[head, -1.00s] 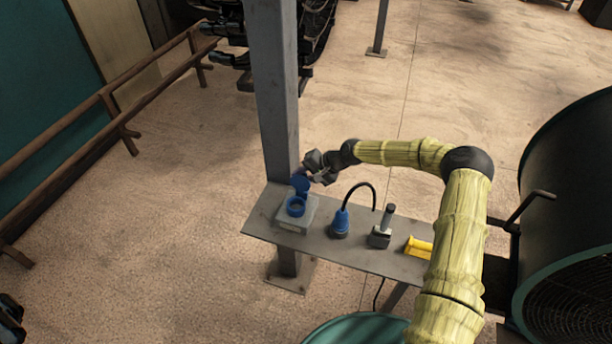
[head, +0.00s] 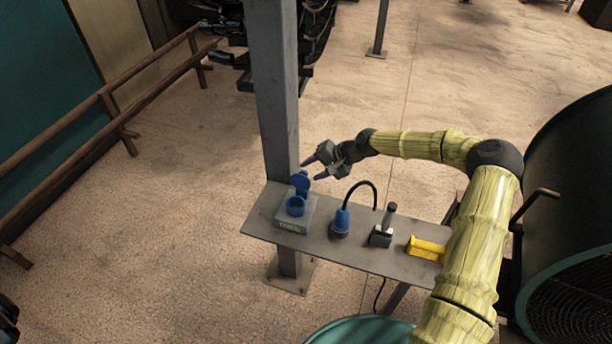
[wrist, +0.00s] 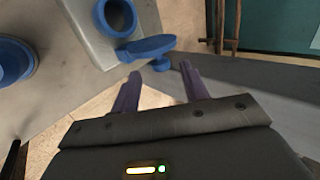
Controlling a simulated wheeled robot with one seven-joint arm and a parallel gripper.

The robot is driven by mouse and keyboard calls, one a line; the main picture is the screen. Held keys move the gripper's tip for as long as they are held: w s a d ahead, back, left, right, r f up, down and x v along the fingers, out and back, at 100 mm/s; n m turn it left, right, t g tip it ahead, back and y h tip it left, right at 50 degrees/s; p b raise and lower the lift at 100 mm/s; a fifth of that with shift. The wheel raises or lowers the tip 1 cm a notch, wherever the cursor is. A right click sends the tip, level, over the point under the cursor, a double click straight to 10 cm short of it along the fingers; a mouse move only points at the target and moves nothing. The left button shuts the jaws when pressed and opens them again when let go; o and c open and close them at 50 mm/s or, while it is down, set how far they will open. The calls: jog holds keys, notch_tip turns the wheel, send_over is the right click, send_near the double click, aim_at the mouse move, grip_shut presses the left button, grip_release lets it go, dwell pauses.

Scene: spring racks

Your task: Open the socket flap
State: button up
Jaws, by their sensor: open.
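The socket is a grey box with a round blue opening (head: 295,206) at the left end of the metal shelf. Its blue flap (head: 301,184) stands up from the far side of the opening, away from it. The wrist view also shows the blue opening (wrist: 117,17) uncovered and the flap (wrist: 146,48) swung out beside it. My gripper (head: 311,170) is open and empty, above and beyond the flap, close to the post. In the wrist view its two fingers (wrist: 160,90) point towards the flap, with nothing held between them.
A blue plug (head: 341,222) with a black cable stands right of the socket. A small dark handled tool (head: 382,230) and a yellow piece (head: 427,248) follow along the shelf (head: 355,253). A grey post (head: 273,100) rises behind the socket.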

jog(key=b+v, duration=0.3)
jog(key=v, duration=0.9)
jog(key=shift+d+r, duration=0.1)
jog(key=s+a+f+n+g+h, duration=0.1)
jog(key=s+a+f+n+h, duration=0.15)
jog(key=s, duration=0.45)
jog(key=s+d+r+h, duration=0.1)
jog(key=s+d+h, duration=0.1)
jog(key=s, duration=0.5)
jog(key=s+d+r+h, duration=0.1)
jog(key=s+d+h, duration=0.1)
jog(key=s, duration=0.4)
jog(key=s+d+r+n+t+h, duration=0.1)
jog(key=s+d+r+h, duration=0.1)
jog(key=s+d, duration=0.2)
jog(key=s, duration=0.3)
jog(key=shift+s+d, duration=0.3)
jog(key=shift+s, duration=0.05)
jog(key=shift+r, duration=0.15)
